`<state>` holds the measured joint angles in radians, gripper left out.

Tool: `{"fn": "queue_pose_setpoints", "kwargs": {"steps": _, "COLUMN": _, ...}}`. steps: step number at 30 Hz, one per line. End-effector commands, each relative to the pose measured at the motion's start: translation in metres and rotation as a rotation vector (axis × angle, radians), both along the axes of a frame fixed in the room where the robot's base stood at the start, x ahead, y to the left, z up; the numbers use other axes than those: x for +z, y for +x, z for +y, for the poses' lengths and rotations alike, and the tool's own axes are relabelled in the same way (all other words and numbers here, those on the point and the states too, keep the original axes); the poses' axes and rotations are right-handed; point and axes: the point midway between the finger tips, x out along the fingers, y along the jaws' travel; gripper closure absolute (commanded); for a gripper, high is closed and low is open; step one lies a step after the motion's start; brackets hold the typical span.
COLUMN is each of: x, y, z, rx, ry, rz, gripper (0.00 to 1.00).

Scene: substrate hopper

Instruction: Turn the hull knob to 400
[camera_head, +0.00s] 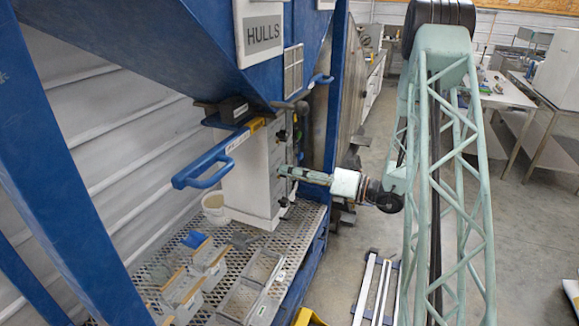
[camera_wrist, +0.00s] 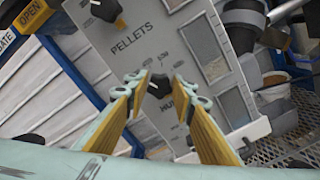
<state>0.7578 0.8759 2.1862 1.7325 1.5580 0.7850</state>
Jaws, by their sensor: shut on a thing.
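The white control box (camera_head: 248,185) hangs under the blue hopper. Its face fills the middle of the wrist view (camera_wrist: 185,45). The hull knob (camera_wrist: 159,85) is a small black knob next to a partly hidden "HU" label. My gripper (camera_wrist: 160,87) has its two yellow-backed fingers on either side of this knob and is shut on it. In the head view my gripper (camera_head: 284,172) reaches the box face from the right, and its fingertips hide the knob there. The pointer and the scale value are too small to read.
Another black knob (camera_wrist: 106,9) sits by the "PELLETS" label. A blue handle (camera_head: 210,165) sticks out left of the box. A white bucket (camera_head: 215,208) and several trays (camera_head: 245,297) stand on the mesh platform (camera_head: 300,222) below. Open floor lies to the right.

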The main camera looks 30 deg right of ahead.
Motion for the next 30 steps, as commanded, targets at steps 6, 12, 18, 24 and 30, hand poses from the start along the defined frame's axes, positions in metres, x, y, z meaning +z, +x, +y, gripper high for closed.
{"fn": "queue_pose_setpoints", "kwargs": {"steps": 6, "x": 0.0019, "y": -0.0001, "z": 0.0, "rx": 0.0, "ry": 0.104, "rz": 0.081, "gripper": 0.87}}
{"fn": "queue_pose_setpoints", "kwargs": {"steps": 12, "x": 0.0016, "y": 0.0001, "z": -0.0003, "rx": 0.0, "ry": 0.202, "rz": 0.156, "gripper": 0.87}}
{"fn": "queue_pose_setpoints", "kwargs": {"steps": 18, "x": 0.0009, "y": 0.0001, "z": -0.0003, "rx": 0.0, "ry": 0.29, "rz": 0.223, "gripper": 0.87}}
{"fn": "queue_pose_setpoints", "kwargs": {"steps": 24, "x": -0.0006, "y": 0.0002, "z": -0.0004, "rx": 0.001, "ry": 0.354, "rz": 0.271, "gripper": 0.87}}
{"fn": "queue_pose_setpoints", "kwargs": {"steps": 30, "x": -0.0014, "y": 0.0002, "z": -0.0005, "rx": 0.001, "ry": 0.386, "rz": 0.295, "gripper": 0.87}}
